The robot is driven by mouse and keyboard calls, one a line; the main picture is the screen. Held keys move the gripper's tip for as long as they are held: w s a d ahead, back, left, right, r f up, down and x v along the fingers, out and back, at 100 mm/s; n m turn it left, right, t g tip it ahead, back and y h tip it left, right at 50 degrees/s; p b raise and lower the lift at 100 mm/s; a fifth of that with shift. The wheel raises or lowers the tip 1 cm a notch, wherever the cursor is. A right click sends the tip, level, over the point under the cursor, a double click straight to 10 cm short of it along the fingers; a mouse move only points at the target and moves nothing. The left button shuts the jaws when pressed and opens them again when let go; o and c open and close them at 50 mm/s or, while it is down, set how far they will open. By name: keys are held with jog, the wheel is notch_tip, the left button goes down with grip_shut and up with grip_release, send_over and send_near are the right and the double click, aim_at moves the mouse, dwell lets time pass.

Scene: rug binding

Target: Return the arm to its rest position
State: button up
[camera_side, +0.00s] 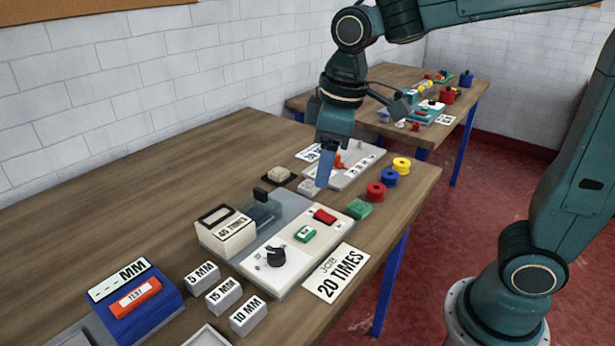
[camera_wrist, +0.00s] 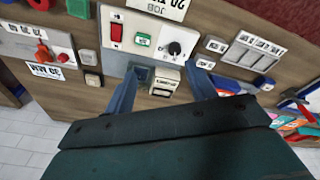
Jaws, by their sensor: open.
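My gripper (camera_side: 326,168) hangs from my teal arm above the wooden table, pointing down, with its blue fingers over the area between a white control panel and a second pale panel. In the wrist view my gripper (camera_wrist: 167,72) has its two blue fingers spread wide apart with nothing held between them. Beyond the gap a cream counter box (camera_wrist: 164,82) shows on the table below. The same counter box (camera_side: 226,232) is in the side view, left of my gripper. The exact height of the fingertips above the table is hard to tell.
The white control panel (camera_side: 283,272) has a black knob, green button and red switch. A second panel (camera_side: 362,172) lies behind my gripper. Red, blue and yellow spools (camera_side: 376,192) stand near the right edge. Labelled blocks (camera_side: 223,294) and a blue tester (camera_side: 140,305) are at the front. The table's left side is clear.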

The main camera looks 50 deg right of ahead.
jog(key=s+d+m+t, duration=0.1)
jog(key=s+d+m, duration=0.2)
jog(key=s, duration=0.4)
jog(key=s+d+m+t, duration=0.2)
jog(key=s+d, duration=0.1)
jog(key=s, duration=0.4)
jog(key=shift+d+r+m+t, duration=0.15)
jog(key=shift+d+m+t, duration=0.15)
jog(key=shift+m, duration=0.1)
dwell(0.4)
